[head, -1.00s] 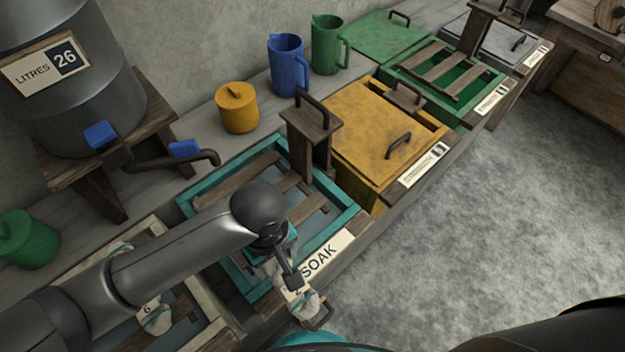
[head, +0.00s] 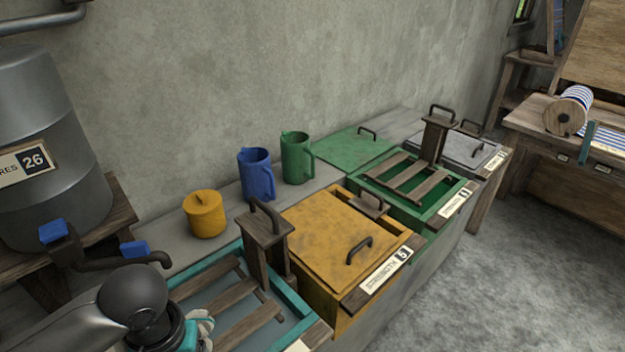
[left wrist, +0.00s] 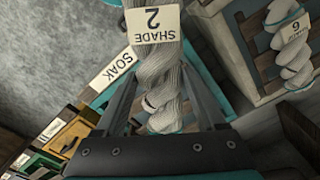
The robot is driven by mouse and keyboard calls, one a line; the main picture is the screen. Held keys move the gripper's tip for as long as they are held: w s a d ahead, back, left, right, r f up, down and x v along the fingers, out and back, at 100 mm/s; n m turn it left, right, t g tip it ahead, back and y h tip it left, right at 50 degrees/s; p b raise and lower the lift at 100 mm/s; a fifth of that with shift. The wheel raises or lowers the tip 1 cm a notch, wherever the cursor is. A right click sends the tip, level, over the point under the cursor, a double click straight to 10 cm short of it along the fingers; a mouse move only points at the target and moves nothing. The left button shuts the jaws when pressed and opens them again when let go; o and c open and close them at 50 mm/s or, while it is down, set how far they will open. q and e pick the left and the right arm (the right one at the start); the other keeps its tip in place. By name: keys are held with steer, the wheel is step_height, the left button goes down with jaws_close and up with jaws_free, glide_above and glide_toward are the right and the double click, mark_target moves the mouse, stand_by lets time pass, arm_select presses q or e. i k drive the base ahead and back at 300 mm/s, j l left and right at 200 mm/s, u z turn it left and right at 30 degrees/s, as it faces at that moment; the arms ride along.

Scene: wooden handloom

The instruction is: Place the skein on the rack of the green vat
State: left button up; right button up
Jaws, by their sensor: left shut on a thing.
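A twisted grey-white skein (left wrist: 161,82) with a tag reading SHADE 2 is between the fingers of my left gripper (left wrist: 165,108) in the left wrist view. The gripper is shut on it. In the head view, part of the skein (head: 202,326) shows beside my left arm, low over the teal soak vat (head: 304,307); the fingers are hidden there. The green vat (head: 437,217) stands farther back, past the yellow vat. Its slatted wooden rack (head: 408,182) is bare, and its green lid (head: 352,147) lies behind it. My right gripper is not in view.
The yellow vat (head: 335,318) has its lid on, with a handle on top. A blue jug (head: 257,177), a green jug (head: 296,160) and a yellow canister (head: 205,215) stand behind the vats. Another skein (left wrist: 291,45), tagged 6, lies on a neighbouring rack. Upright wooden handles rise from vats.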

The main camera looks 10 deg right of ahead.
mark_target(400, 178)
steer(key=i+l, duration=0.1)
steer(key=l, duration=0.5)
steer(key=i+l, duration=0.1)
steer(key=l, duration=0.55)
steer(key=i+l, duration=0.1)
steer(key=l, duration=0.5)
steer(key=i+l, duration=0.95)
steer(key=i, duration=0.45)
